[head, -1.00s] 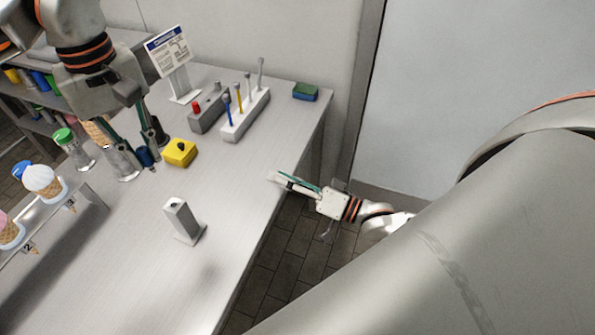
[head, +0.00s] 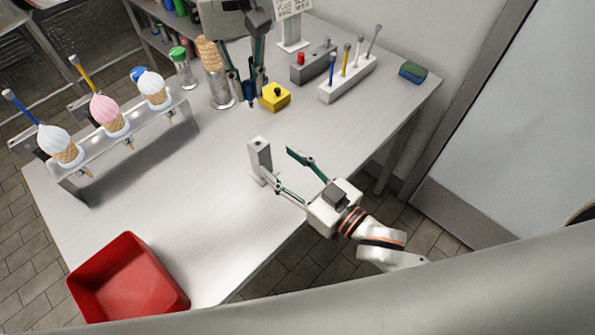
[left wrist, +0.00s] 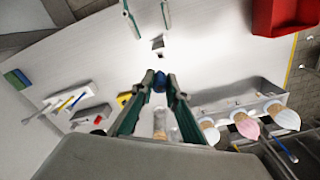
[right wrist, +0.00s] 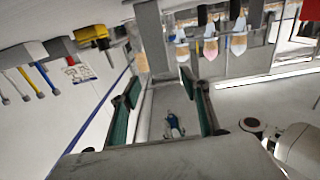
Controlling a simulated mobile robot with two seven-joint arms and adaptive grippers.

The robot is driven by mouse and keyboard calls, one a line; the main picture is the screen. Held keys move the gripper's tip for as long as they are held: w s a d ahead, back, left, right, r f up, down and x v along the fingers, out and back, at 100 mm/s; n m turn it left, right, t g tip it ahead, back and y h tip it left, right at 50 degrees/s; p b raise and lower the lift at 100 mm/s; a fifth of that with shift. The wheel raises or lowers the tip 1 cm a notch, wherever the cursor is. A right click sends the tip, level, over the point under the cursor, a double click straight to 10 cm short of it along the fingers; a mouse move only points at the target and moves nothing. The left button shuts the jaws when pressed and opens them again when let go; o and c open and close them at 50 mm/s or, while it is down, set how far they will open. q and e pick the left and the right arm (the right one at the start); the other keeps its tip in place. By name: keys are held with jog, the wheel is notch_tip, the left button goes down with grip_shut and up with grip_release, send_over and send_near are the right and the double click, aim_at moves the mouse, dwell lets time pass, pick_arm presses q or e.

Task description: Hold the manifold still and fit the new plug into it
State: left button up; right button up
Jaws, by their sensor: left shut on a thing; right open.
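The manifold appears to be the grey upright block on a small foot (head: 260,156), standing on the bench; it also shows in the left wrist view (left wrist: 158,43) and the right wrist view (right wrist: 152,38). My left gripper (head: 250,92) is shut on the blue plug (head: 248,90), beyond the manifold and close to the yellow block. The plug also shows between the fingertips in the left wrist view (left wrist: 160,82). My right gripper (head: 272,162) is open, its fingers pointing at the manifold. Whether either finger touches it, I cannot tell.
A yellow block with a black knob (head: 275,97), a grey block with a red piece (head: 312,66) and a white brush rack (head: 346,84) stand at the back. An ice-cream cone rack (head: 130,145) is left, a red bin (head: 127,282) at the front.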

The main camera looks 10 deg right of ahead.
aim_at(264, 149)
jog(key=x, duration=0.8)
jog(key=shift+w+f, duration=0.1)
grip_shut()
jog(key=c, duration=1.3)
grip_release()
grip_shut()
jog(key=shift+n+g+y, duration=0.7)
jog(key=shift+g+y, duration=0.1)
jog(key=shift+y, duration=0.1)
jog(key=shift+a, duration=0.15)
